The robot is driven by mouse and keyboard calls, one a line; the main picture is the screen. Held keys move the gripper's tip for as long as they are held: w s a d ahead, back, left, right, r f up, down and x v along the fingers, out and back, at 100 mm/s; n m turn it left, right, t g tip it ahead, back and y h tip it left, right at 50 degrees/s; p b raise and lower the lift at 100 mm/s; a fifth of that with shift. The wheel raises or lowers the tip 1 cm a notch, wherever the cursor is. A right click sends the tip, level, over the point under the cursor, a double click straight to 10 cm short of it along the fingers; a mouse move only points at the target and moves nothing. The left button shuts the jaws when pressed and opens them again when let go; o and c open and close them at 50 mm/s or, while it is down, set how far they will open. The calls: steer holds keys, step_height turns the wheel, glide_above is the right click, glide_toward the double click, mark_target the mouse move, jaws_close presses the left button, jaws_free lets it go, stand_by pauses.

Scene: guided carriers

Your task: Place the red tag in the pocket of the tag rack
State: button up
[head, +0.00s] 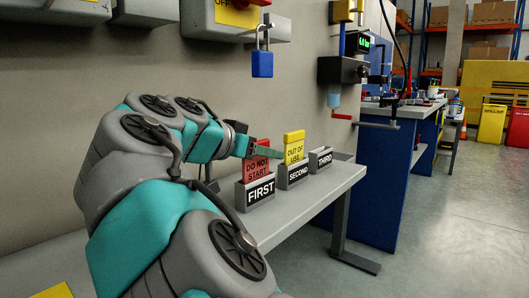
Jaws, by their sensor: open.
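The red tag (256,171), lettered "DO NOT START", stands in the pocket labelled FIRST (261,190) of the grey tag rack, its lower part hidden by the pocket's front. A yellow tag (294,148), lettered "OUT OF USE", stands in the pocket labelled SECOND (298,173). The pocket labelled THIRD (324,160) shows no tag. My gripper (264,151) is open at the upper part of the red tag, with a teal finger reaching right toward the yellow tag. The other finger is hard to make out.
The rack stands on a narrow grey shelf (330,181) along the wall. A blue padlock (262,63) hangs above my gripper. A black dispenser box (343,70) is on the wall to the right. A blue workbench (380,170) stands beyond the shelf's end.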

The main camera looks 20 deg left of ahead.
steer(key=shift+r, duration=0.15)
steer(key=v, duration=0.7)
steer(key=shift+s, duration=0.3)
